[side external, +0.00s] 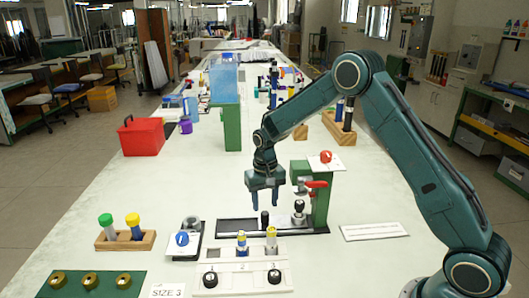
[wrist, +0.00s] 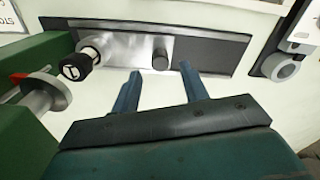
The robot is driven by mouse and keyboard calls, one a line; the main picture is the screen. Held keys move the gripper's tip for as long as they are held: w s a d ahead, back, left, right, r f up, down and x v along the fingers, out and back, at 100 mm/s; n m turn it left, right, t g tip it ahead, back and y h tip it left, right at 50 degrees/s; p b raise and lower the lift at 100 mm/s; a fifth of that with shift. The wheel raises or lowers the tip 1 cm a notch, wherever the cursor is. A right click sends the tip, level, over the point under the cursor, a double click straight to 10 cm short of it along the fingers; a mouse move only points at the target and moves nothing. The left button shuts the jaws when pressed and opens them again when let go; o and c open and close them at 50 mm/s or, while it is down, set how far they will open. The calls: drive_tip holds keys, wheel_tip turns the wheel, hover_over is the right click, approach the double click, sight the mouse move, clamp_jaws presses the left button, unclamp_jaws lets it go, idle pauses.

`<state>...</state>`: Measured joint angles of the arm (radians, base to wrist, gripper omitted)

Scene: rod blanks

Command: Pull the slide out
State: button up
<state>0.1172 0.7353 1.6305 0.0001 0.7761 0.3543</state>
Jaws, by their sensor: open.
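The slide (wrist: 128,47) is a silvery plate in a dark rail (wrist: 212,52), with an upright black peg (wrist: 160,54) near one end. In the side view the peg (side external: 264,219) stands on the rail (side external: 232,226), left of the green press (side external: 322,195). My gripper (side external: 264,198) is open and empty above the peg, fingers pointing down. In the wrist view my gripper (wrist: 161,70) has its fingertips spread, with the peg lying between and just beyond them in the picture. No contact is visible.
A red-handled clamp (side external: 316,184) and a black-knobbed plunger (side external: 299,207) are close on the right. In front stands a numbered block (side external: 242,268) with yellow-topped pieces. A grey ring holder (side external: 190,224) is to the left.

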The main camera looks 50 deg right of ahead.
sight(265, 213)
drive_tip(key=shift+f, duration=2.5)
clamp_jaws()
